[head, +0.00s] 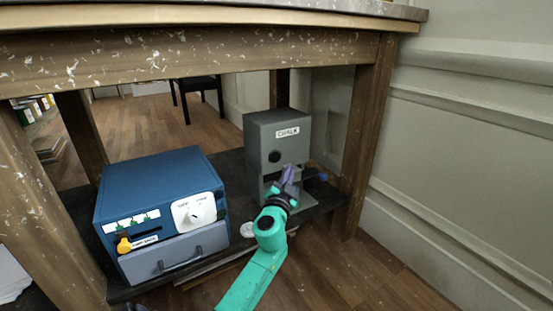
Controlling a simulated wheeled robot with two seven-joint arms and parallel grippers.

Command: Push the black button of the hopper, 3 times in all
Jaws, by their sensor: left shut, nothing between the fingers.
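The hopper (257,133) is a grey box with a "CHALK" label near its top, standing on the low shelf under the table. Its round black button (274,156) is on the front face, below the label, and is in plain view. My left gripper (289,173) is shut and empty, in front of the lower part of the hopper. In the picture its fingertips are below and to the right of the button, apart from it. The gripper and wrist hide part of the hopper's lower opening. My right gripper is out of view.
A blue machine (160,182) with a white dial, a yellow knob and a grey drawer stands left of the hopper. A small white disc (247,230) lies between them. The tabletop edge (200,45) is above, and a wooden leg (367,140) is at right.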

